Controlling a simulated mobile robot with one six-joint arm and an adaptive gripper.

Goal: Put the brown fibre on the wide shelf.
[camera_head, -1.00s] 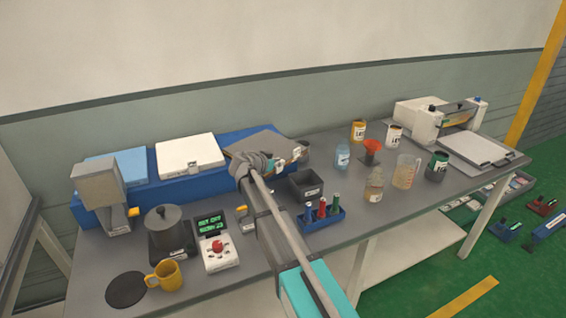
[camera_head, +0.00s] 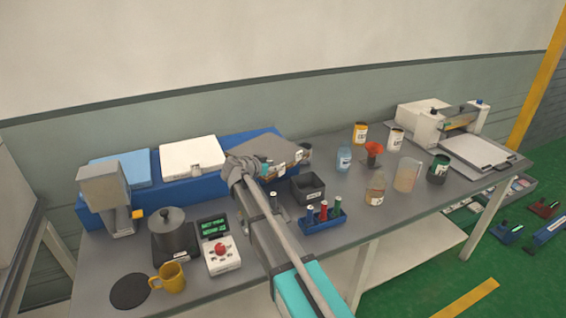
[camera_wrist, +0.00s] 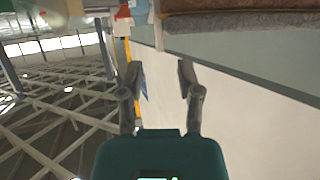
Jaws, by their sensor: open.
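A flat brownish-grey slab, which looks like the brown fibre (camera_head: 274,151), lies at the right end of the blue raised stand (camera_head: 150,197) on the table. My arm's end covers its left front part. In the wrist view, a brown and grey layered slab edge (camera_wrist: 240,24) crosses the top right. My gripper (camera_wrist: 159,76) is open with nothing between its fingers, apart from the slab. The pale board under the table (camera_head: 415,240) is a broad lower shelf; I cannot tell which surface is the wide shelf.
A white block (camera_head: 192,157) and a light blue block (camera_head: 122,167) lie left of the slab. A dark bin (camera_head: 308,188) and a blue vial rack (camera_head: 323,223) stand in front of it. Bottles and a beaker (camera_head: 407,175) stand to the right. The lower shelf's visible part looks clear.

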